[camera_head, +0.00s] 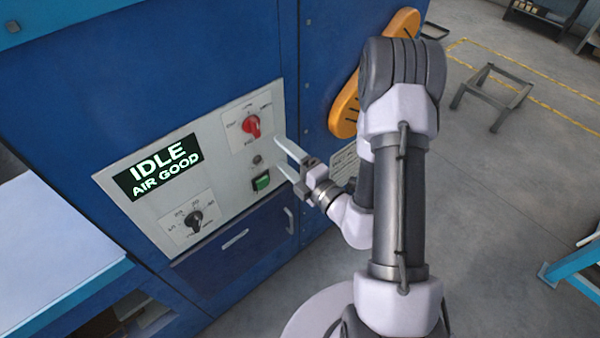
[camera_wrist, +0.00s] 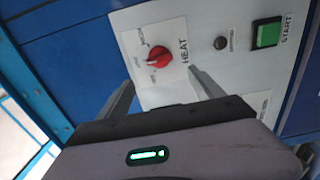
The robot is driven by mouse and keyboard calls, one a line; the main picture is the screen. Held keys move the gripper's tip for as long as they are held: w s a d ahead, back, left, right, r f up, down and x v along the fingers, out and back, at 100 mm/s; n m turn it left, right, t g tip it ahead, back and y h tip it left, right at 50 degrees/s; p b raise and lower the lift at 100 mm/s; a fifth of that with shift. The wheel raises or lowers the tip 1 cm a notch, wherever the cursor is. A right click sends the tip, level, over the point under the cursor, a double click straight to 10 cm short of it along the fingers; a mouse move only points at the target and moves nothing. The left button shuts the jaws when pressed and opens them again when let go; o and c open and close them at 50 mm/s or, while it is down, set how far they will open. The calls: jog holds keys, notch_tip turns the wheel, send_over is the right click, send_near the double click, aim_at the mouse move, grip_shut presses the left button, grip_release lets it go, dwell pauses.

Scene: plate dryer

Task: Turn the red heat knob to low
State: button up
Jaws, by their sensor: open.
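The red heat knob (camera_head: 251,126) sits on a white label plate in the upper right of the control panel (camera_head: 115,177). In the wrist view the red knob (camera_wrist: 158,57) shows above the gap between my fingers, with the word HEAT beside it. The small print around its dial is too blurred to read surely. My gripper (camera_head: 278,160) is open and empty, in front of the panel, below and right of the knob in the head view. In the wrist view my gripper (camera_wrist: 160,75) has its fingers apart, and no contact with the knob shows.
A green start button (camera_head: 261,183) lies below the knob, with a small dark round fitting (camera_head: 257,160) between. A black dial (camera_head: 194,219) is at lower left. The display (camera_head: 158,167) reads IDLE, AIR GOOD. An orange handle (camera_head: 345,107) stands right of the panel, partly behind my arm.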

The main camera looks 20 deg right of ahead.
jog(key=p+v, duration=0.4)
jog(key=v, duration=0.3)
jog(key=shift+p, duration=0.4)
